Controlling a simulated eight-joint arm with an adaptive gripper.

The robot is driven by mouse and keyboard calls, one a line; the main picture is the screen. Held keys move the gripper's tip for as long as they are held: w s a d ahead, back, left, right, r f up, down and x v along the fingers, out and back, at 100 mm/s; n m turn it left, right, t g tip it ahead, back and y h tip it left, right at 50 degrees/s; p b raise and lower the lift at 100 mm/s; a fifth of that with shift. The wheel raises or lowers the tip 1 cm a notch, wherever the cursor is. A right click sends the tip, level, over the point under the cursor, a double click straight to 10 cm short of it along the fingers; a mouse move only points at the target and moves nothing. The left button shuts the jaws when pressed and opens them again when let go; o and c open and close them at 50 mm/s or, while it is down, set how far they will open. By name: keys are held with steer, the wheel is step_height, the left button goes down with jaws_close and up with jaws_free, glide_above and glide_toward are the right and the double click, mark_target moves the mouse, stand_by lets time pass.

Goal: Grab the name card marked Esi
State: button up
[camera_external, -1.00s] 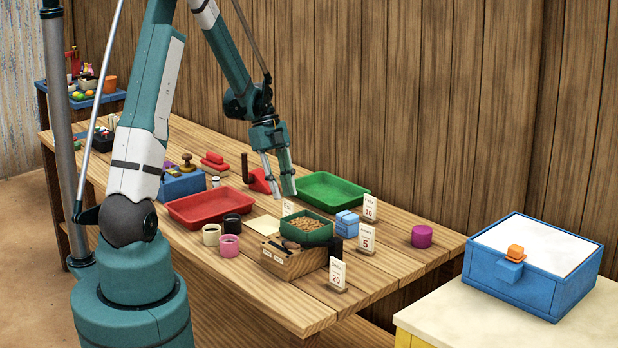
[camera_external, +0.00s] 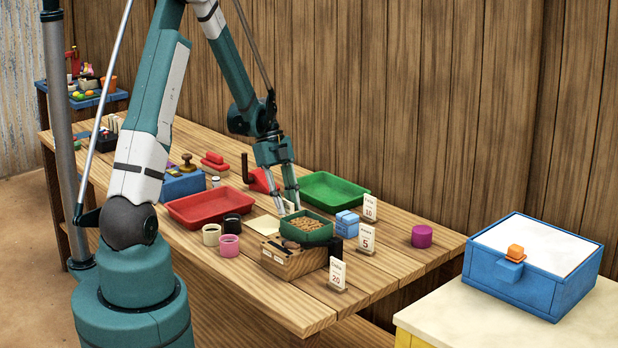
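A small white card (camera_external: 288,207) stands behind the green box of brown pieces, between or just behind my fingertips. Its writing is too small and covered to read surely; it may be the Esi card. My gripper (camera_external: 288,208) points down at this card with its two fingers apart, one on each side of it in the picture. I cannot tell whether they touch it. Other white cards stand to the right: one marked 10 (camera_external: 370,208), one marked 5 (camera_external: 366,239) and one marked 20 (camera_external: 337,274). Their names are hard to read.
The green box (camera_external: 306,236) and a wooden box (camera_external: 295,264) stand close in front of my gripper. A red tray (camera_external: 209,207) lies to the left, a green tray (camera_external: 333,190) behind right. Blue blocks (camera_external: 347,224) are to the right.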

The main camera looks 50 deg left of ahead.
steer(key=shift+x, duration=1.3)
jaws_close()
